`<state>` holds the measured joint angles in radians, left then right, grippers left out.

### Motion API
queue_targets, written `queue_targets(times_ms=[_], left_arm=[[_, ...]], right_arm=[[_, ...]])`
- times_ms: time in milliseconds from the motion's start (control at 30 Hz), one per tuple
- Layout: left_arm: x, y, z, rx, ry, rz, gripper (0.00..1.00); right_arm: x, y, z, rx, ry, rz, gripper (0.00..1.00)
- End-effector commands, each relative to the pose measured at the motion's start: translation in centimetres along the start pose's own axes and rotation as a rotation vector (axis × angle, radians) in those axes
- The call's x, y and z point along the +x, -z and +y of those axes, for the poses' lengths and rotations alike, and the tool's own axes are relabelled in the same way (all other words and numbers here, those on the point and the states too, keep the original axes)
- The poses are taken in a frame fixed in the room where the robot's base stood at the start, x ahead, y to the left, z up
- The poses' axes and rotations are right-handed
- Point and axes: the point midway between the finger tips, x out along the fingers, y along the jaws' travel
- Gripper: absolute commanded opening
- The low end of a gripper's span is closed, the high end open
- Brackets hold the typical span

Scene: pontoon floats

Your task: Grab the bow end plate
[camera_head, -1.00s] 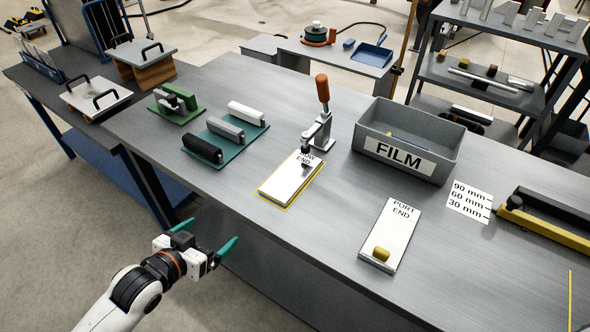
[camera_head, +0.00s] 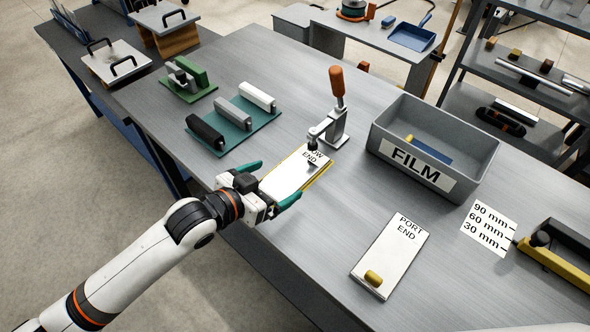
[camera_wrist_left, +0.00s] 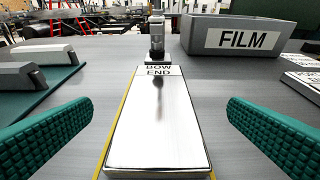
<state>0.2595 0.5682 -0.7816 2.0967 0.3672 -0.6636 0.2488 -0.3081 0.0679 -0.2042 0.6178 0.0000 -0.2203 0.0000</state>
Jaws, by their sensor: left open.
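The bow end plate (camera_head: 291,178) is a shiny flat plate with a "BOW END" label, lying on the grey table within a yellow outline. A toggle clamp (camera_head: 333,118) with an orange handle stands at its far end, its tip over the label. In the left wrist view the plate (camera_wrist_left: 157,122) lies between the fingers. My left gripper (camera_head: 268,184) is open at the plate's near end, one green finger on each side. In the left wrist view the fingers (camera_wrist_left: 157,135) show a gap to the plate on both sides. My right gripper is not in view.
The port end plate (camera_head: 392,258) with a yellow knob lies to the right. A grey FILM bin (camera_head: 440,135) stands behind it. A teal mat (camera_head: 236,122) with black, grey and white blocks lies to the left. Bare table lies between the two plates.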

Motion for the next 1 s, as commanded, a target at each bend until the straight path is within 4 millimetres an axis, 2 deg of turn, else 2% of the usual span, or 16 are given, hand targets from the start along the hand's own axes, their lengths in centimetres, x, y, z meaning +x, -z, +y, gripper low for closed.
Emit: queue_targets(times_ms=[167, 467, 767, 1000], left_arm=[[1.2, 0.1, 0.0, 0.0, 0.0, -0.001, 0.98], [5.3, 0.6, 0.2, 0.0, 0.0, -0.002, 0.98], [5.8, 0.7, 0.2, 0.001, 0.0, -0.001, 0.98], [5.8, 0.7, 0.2, 0.001, 0.0, -0.001, 0.59]], right_arm=[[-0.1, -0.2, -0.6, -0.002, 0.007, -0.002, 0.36], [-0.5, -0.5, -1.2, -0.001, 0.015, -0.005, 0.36], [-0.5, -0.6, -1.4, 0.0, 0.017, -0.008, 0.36], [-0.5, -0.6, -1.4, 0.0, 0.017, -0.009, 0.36]])
